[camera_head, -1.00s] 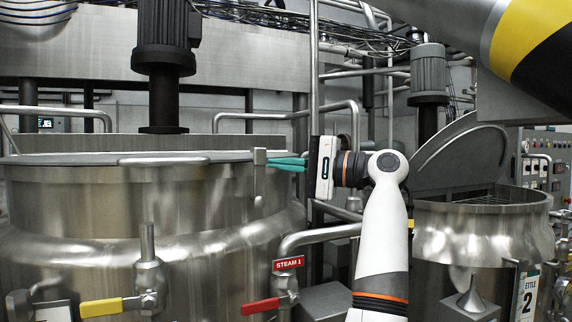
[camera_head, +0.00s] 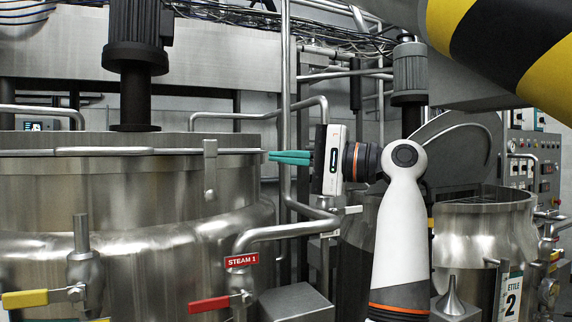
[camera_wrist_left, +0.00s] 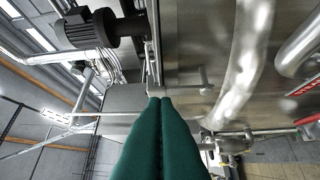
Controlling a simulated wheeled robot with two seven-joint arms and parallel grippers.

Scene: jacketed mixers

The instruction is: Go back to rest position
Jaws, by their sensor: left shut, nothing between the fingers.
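My left gripper (camera_head: 290,157) is in the middle of the head view, its teal fingers pointing left toward the rim of the large steel kettle (camera_head: 140,190). The fingers are shut together with nothing between them. The fingertips are just right of the kettle's rim, and I cannot tell how far they are from it in depth. In the left wrist view the two teal fingers (camera_wrist_left: 160,104) lie side by side, and the kettle wall fills the area right of their tips. My right gripper is in neither view.
A red-handled valve (camera_head: 215,302) and a pipe labelled STEAM 1 (camera_head: 242,260) stand below the gripper. A vertical pipe (camera_head: 285,90) rises near the fingers. Kettle 2 (camera_head: 480,240) with its raised lid is on the right. A yellow-black striped beam (camera_head: 500,45) hangs at upper right.

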